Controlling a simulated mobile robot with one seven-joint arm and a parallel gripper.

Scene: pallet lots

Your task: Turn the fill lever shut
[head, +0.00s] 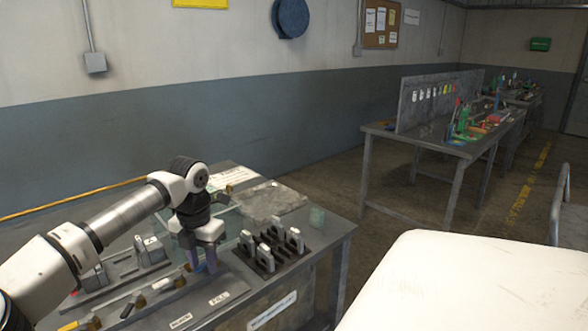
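My gripper (203,265) points down over the right end of a row of brass valves on the bench. Its two fingers reach to valve height. They hide most of whatever lies between them, so I cannot tell whether they touch or hold a lever. A small plate that seems to read FILL (219,299) lies on the bench just in front of the gripper. The brass valve (180,283) nearest the gripper shows just left of the fingers; its lever is not clearly visible. Farther left, a black lever (127,310) and a yellow lever (68,327) show on the same row.
A dark rack with several upright grey pieces (268,262) stands close right of my gripper. Behind are a grey sheet-like item (270,203) and a grey fixture (143,255). A white surface (455,285) fills the lower right.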

